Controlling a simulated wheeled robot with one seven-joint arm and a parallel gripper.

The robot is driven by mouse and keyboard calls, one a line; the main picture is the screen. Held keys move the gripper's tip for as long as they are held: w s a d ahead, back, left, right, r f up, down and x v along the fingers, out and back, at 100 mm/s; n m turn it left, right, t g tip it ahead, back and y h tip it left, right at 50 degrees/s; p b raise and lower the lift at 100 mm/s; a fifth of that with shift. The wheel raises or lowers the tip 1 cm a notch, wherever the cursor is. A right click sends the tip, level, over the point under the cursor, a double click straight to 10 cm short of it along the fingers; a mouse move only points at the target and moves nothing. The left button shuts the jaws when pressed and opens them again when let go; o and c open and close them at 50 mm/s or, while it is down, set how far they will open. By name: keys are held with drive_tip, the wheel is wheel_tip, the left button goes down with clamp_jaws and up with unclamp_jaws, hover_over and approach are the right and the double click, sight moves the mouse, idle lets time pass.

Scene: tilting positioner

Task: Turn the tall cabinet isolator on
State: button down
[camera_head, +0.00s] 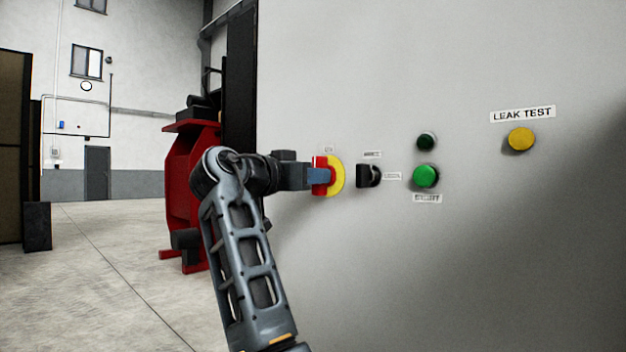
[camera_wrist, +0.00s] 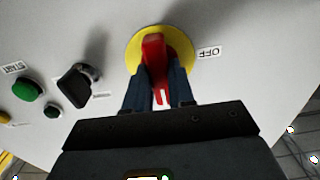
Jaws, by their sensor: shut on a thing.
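The isolator (camera_head: 338,175) is a red handle on a round yellow plate, on the front of the tall grey cabinet (camera_head: 420,270). In the wrist view the red handle (camera_wrist: 154,55) stands in front of the yellow plate (camera_wrist: 134,50), with an OFF label (camera_wrist: 209,52) beside it. My gripper (camera_head: 314,177) reaches in from the left and is shut on the red handle. In the wrist view its two dark fingers (camera_wrist: 158,85) lie on either side of the handle. The fingers hide part of the handle and plate.
Right of the isolator are a black selector knob (camera_head: 368,176), a green button (camera_head: 426,176), a dark green lamp or button (camera_head: 427,142) and a yellow LEAK TEST button (camera_head: 521,139). A red machine (camera_head: 190,190) stands behind my arm. The floor at left (camera_head: 90,270) is clear.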

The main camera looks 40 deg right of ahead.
drive_tip(key=shift+d, duration=0.1)
drive_tip(key=c, duration=1)
unclamp_jaws()
drive_tip(key=shift+o, duration=0.2)
drive_tip(key=a, duration=0.7)
drive_tip(key=shift+s+a+p, duration=0.15)
drive_tip(key=shift+a+p, duration=0.15)
drive_tip(key=shift+a, duration=0.1)
drive_tip(key=shift+f, duration=0.1)
